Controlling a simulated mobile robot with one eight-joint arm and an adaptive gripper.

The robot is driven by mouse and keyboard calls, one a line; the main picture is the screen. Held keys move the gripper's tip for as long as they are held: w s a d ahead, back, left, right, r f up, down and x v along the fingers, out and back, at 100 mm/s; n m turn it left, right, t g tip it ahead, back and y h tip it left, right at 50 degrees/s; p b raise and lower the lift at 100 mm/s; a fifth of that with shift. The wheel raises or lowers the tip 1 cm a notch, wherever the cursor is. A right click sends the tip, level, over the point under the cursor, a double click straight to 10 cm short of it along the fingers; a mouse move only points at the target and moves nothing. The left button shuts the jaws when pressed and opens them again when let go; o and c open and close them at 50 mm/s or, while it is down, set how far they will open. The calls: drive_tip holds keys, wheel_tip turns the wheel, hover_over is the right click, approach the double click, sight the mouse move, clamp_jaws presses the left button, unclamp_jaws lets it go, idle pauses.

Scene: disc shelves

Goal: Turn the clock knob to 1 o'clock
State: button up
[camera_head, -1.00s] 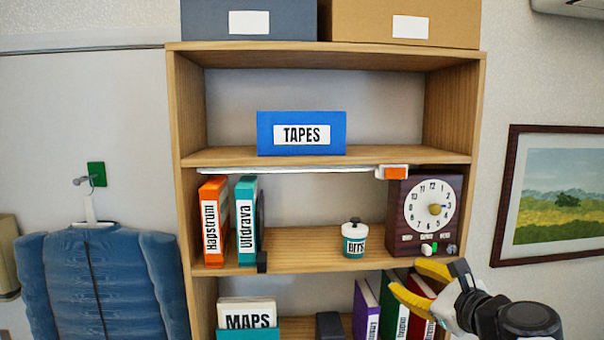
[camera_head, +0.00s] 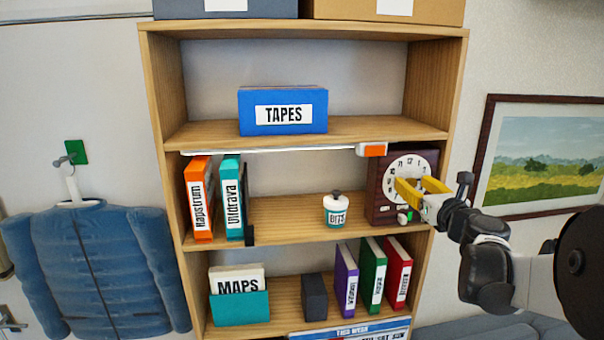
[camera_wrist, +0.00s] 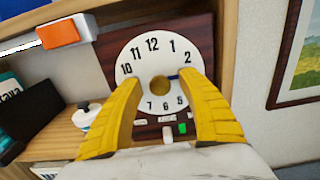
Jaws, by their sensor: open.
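The clock (camera_head: 376,206) is a dark brown box with a white dial (camera_head: 405,165), at the right end of the middle shelf. In the wrist view the dial (camera_wrist: 153,62) faces me, and the round brass knob (camera_wrist: 159,90) is at its centre. My gripper (camera_head: 415,184) is open in front of the dial. In the wrist view its yellow fingers (camera_wrist: 159,79) stand either side of the knob, apart from it.
A white jar (camera_head: 337,211) stands left of the clock. An orange-ended light bar (camera_head: 371,150) hangs under the shelf above. Small green and white buttons (camera_wrist: 183,128) sit below the dial. A framed picture (camera_head: 540,150) hangs right of the shelves.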

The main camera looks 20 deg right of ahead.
drive_tip(key=shift+w+d, duration=0.1)
drive_tip(key=shift+w, duration=0.25)
clamp_jaws()
drive_tip(key=shift+n, duration=0.3)
drive_tip(key=n+b, duration=0.2)
drive_tip(key=n, duration=0.3)
drive_tip(key=shift+f+b, duration=0.1)
drive_tip(key=shift+b, duration=0.2)
drive_tip(key=n+b, duration=0.1)
drive_tip(key=n, duration=0.5)
drive_tip(key=shift+b, duration=0.3)
drive_tip(key=shift+n, duration=0.3)
